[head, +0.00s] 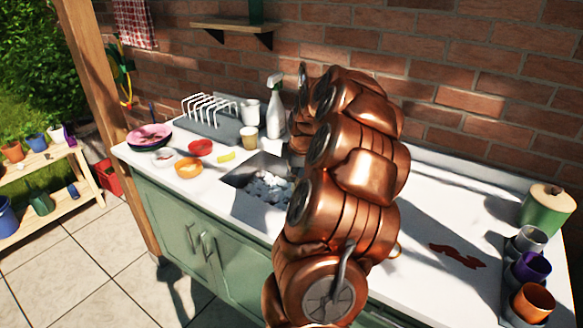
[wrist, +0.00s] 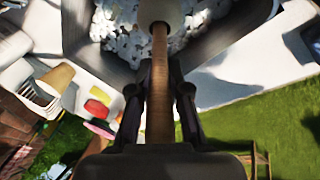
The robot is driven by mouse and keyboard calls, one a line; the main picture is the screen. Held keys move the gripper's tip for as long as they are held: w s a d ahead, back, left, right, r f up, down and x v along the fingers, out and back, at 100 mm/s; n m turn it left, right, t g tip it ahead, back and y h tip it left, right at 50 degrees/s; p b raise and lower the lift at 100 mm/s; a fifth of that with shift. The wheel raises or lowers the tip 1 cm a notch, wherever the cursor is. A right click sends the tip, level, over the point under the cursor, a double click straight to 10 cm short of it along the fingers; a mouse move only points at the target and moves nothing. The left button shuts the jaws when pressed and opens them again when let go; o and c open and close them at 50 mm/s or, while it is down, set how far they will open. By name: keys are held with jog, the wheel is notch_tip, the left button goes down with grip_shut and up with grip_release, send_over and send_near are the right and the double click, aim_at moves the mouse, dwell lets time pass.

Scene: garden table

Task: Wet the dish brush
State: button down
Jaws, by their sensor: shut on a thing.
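My gripper (wrist: 160,92) is shut on the wooden handle of the dish brush (wrist: 159,66) in the wrist view. The brush's pale head (wrist: 161,12) is at the top edge of that view, over the sink, and is partly cut off. The sink (head: 240,179) is a grey basin set in the white counter, filled with white foam-like lumps; its wall also shows in the wrist view (wrist: 232,32). I cannot tell whether the brush head touches the lumps. In the head view my copper arm hides the gripper, the brush and the sink's right part.
A dish rack (head: 211,110) and spray bottle (head: 274,108) stand behind. Right are a red-brown stain (head: 458,256), cups (head: 533,265) and a green canister (head: 546,210).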

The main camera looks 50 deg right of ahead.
notch_tip(320, 180, down, 10)
jog(key=b, duration=0.3)
dwell(0.7)
jog(key=shift+f, duration=0.15)
dwell(0.8)
jog(key=shift+r+p, duration=0.65)
jog(key=shift+r, duration=6.9)
